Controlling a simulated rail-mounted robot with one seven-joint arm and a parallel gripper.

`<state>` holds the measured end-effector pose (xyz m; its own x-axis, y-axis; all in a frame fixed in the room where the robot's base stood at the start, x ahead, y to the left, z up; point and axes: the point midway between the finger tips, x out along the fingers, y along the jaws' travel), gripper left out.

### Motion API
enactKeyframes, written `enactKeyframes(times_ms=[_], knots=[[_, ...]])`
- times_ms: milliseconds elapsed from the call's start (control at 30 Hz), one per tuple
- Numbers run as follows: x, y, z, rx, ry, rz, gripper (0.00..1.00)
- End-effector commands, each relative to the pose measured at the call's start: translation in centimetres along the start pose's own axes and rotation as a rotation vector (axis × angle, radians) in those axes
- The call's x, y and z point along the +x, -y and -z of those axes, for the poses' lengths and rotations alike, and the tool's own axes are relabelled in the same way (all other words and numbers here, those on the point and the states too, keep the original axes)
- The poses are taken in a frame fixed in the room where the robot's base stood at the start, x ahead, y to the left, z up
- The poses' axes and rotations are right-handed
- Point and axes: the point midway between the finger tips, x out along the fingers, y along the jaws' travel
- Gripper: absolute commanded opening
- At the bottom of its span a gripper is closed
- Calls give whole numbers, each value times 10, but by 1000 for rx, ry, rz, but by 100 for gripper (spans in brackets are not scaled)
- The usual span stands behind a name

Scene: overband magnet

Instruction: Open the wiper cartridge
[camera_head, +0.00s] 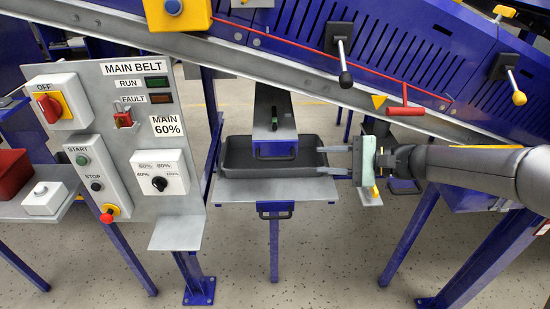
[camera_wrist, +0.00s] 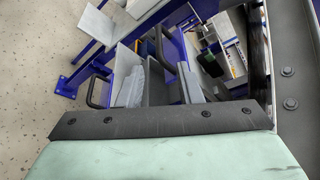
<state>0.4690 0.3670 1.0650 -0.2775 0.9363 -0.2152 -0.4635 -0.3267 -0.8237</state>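No label names the wiper cartridge. The likeliest part is the grey slide (camera_head: 272,112) with a blue front and a dark handle, in the middle of the head view; it stands over a dark tray (camera_head: 235,165). A second dark handle (camera_head: 275,210) sits on a blue piece under the tray's shelf. My gripper (camera_head: 321,161) comes from the right, its two fingers apart and pointing left, with nothing between them. Its tips are at the tray's right end, right of the blue front; I cannot tell whether they touch the tray. The wrist view shows the fingers (camera_wrist: 160,92) and two dark handles.
A control panel (camera_head: 150,130) with switches and buttons stands to the left. The sloping blue conveyor frame (camera_head: 370,50) crosses above, with clamp levers (camera_head: 345,78) and a red handle (camera_head: 406,111). Blue legs (camera_head: 410,235) stand on the speckled floor. Floor below the shelf is mostly clear.

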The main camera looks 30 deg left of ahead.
Motion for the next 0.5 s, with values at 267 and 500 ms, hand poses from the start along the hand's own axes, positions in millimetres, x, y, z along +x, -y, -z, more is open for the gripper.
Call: enactKeyframes(times_ms=[267,500], knots=[[64,0,-2,3,5,-3,32],[108,0,-2,2,3,-3,32]])
